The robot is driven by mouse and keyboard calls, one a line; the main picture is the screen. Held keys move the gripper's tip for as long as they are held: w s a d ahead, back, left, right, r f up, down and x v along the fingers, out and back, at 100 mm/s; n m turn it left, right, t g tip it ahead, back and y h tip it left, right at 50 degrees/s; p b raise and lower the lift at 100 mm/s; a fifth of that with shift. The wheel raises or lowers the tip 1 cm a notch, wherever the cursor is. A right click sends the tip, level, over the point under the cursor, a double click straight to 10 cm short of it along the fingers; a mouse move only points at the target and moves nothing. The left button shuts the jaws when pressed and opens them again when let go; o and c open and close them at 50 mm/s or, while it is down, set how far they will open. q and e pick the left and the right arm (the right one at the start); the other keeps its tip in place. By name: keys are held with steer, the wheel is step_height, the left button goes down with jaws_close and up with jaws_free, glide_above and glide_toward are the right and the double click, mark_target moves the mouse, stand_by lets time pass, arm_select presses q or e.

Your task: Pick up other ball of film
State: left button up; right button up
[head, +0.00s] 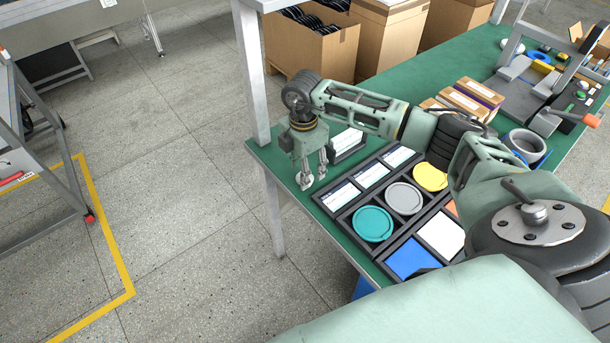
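I cannot make out a ball of film in the head view. My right gripper (313,176) points down at the left edge of the green table (268,153), beside the black compartment tray (353,213). Its two fingers are apart and I see nothing clearly between them; the fingertips are small and pale. My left gripper is not in view.
The tray holds a teal disc (372,224), a grey disc (404,198), a yellow disc (430,177) and a blue piece (411,259). A table post (252,75) stands close to my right arm. Cardboard boxes (325,50) stand behind. Open floor lies left.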

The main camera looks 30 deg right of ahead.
steer(key=shift+f, duration=1.25)
steer(key=c, duration=0.7)
steer(key=shift+r, duration=0.1)
steer(key=shift+c, duration=0.2)
